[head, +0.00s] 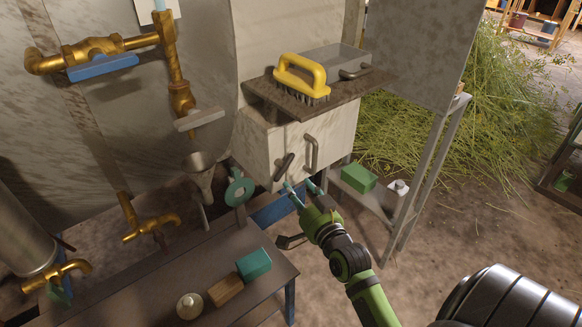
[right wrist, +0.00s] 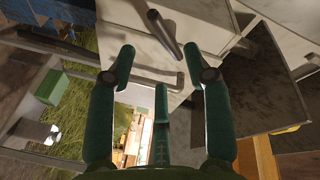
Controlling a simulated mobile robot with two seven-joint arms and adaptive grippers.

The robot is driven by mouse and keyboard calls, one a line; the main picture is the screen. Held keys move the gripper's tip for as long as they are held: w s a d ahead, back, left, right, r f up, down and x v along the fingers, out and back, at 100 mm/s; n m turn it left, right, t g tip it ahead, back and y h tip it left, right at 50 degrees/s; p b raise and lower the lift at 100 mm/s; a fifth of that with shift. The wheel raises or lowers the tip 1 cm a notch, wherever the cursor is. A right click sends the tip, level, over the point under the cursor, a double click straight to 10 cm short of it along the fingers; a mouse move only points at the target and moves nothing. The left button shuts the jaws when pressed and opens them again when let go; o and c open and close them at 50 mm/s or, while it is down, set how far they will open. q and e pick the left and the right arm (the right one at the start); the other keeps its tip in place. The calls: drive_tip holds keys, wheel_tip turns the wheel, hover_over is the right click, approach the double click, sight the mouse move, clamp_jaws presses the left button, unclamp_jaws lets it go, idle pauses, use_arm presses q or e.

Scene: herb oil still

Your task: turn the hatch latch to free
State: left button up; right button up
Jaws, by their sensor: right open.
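The hatch latch (head: 284,166) is a short dark lever on the front of a pale box-shaped hatch (head: 262,139). It slants, with its upper end to the right, and stands left of a grey pull handle (head: 311,152). My right gripper (head: 297,188) is open and empty, just below the latch and handle. In the right wrist view the latch (right wrist: 165,33) shows ahead of the gap between the fingertips (right wrist: 160,49), apart from both. The handle (right wrist: 153,74) crosses behind the fingers there. My left gripper is not in view.
A dark shelf (head: 260,86) above the hatch holds a yellow brush (head: 300,78). A bench (head: 215,255) at lower left carries small blocks. A grey stand (head: 418,190) with a green block (head: 358,178) is at right. Brass pipes (head: 110,45) are at upper left.

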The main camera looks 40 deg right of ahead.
sight(282, 166)
drive_tip(key=shift+m+h, duration=0.3)
drive_tip(key=shift+m, duration=0.2)
drive_tip(key=w+d, duration=0.1)
drive_tip(key=w, duration=0.3)
drive_tip(key=w+d+r+b, duration=0.1)
drive_tip(key=w, duration=0.2)
drive_tip(key=shift+w+d, duration=0.1)
drive_tip(key=shift+d, duration=0.2)
clamp_jaws()
